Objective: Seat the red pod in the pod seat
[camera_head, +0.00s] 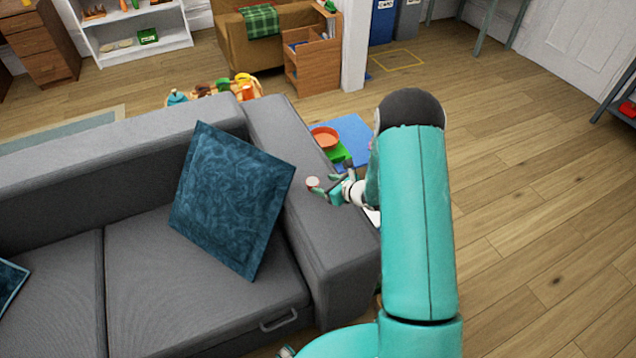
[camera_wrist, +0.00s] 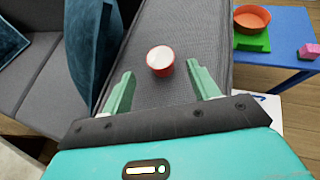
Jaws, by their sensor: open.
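The red pod (camera_wrist: 160,70), a small round red piece with a white top, stands upright on the grey sofa arm (camera_wrist: 205,25). It also shows in the head view (camera_head: 313,186), at the tip of my gripper. My gripper (camera_wrist: 161,68) is open, with one green finger on each side of the pod, at or just short of it. The fingers look apart from the pod. No part is clearly recognisable as the pod seat; an orange round dish (camera_wrist: 251,20) rests on a green block (camera_wrist: 252,42) on a blue table (camera_wrist: 275,55).
A teal cushion (camera_head: 230,200) leans on the sofa left of my gripper, and its edge is close in the wrist view (camera_wrist: 95,45). A pink block (camera_wrist: 309,51) sits on the blue table. The wooden floor (camera_head: 530,240) on the right is clear.

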